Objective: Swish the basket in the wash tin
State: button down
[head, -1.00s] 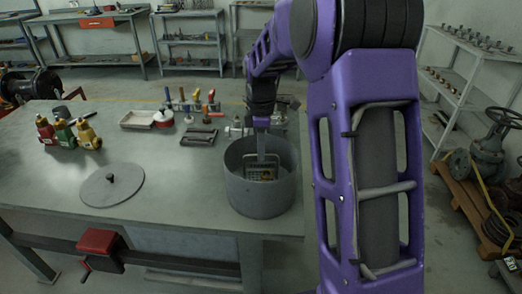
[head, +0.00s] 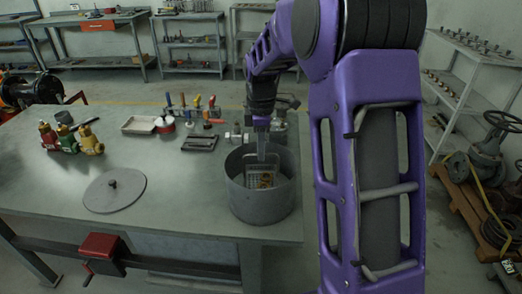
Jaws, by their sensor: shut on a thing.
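The wash tin (head: 262,205) is a round grey open tin near the right front corner of the workbench. The basket (head: 257,183) is a small wire basket inside the tin, with yellowish brass-coloured contents. My gripper (head: 262,146) reaches down over the tin's far side, shut on the basket's upright grey handle. The fingertips are small and partly hard to make out. The basket's lower part is hidden by the tin's front wall.
A round grey lid (head: 114,190) with a knob lies left of the tin. A shallow tray (head: 140,125), a dark holder (head: 200,143) and a tool rack (head: 190,108) lie behind. The bench middle is clear.

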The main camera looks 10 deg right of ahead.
jog(key=shift+r+p, duration=1.95)
jog(key=shift+r, duration=3.6)
dwell(0.9)
jog(key=shift+r, duration=1.5)
